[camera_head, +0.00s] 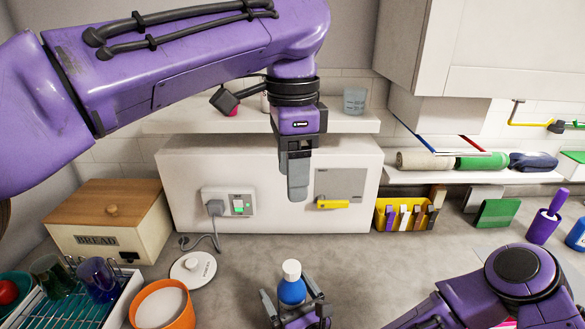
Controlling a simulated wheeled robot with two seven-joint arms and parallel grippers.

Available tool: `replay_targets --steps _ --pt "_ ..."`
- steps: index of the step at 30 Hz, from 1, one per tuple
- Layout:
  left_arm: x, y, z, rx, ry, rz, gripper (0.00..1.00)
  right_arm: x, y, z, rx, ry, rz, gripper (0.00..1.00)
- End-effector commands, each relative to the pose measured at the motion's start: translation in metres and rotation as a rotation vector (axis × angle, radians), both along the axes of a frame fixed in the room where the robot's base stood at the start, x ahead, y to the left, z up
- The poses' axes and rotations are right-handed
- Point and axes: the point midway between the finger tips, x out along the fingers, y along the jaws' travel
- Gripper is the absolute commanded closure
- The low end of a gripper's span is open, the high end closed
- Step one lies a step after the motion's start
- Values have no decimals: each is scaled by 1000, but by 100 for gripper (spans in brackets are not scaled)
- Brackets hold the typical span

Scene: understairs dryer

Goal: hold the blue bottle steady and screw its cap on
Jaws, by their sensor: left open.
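The blue bottle (292,291) stands upright at the bottom middle of the head view. A white cap (291,268) sits on its top; I cannot tell how tightly it is seated. My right gripper (293,302) is low at the bottle, with a grey finger on each side of it. Its contact with the bottle is unclear, and the bottle's lower part is hidden. My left gripper (298,190) hangs pointing down, above and behind the cap in the picture. It is open, seen side-on, with nothing visible in it.
An orange pot (150,290), a white lid (193,268), a dish rack (62,312) and a bread box (108,220) are on the left. A yellow bin (388,224), a green block (497,214) and a purple-handled roller (548,218) stand right. Counter between bottle and bin is clear.

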Motion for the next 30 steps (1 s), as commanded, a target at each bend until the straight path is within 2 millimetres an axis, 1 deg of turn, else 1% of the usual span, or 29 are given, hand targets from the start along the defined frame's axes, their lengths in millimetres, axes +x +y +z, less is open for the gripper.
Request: replay_targets --steps 5,8,11,18,21,25,28,30 --pt "0 0 0 0 0 0 34 0 0 0 0 0 0 0" --pt "0 0 0 0 0 0 34 -5 -3 0 -1 0 0 0" --pt "0 0 0 0 0 0 34 -21 -11 0 -1 3 1 0" --pt "0 0 0 0 0 0 34 -76 -40 -1 1 4 0 0" --pt "0 0 0 0 0 0 34 -92 -49 -1 0 4 0 0" --pt "0 0 0 0 0 0 34 -104 -55 0 1 2 -1 0" --pt "0 0 -4 0 0 0 34 -116 -62 -2 0 4 -1 0" --pt "0 0 -8 0 0 0 34 -127 -67 -3 2 5 -1 0"
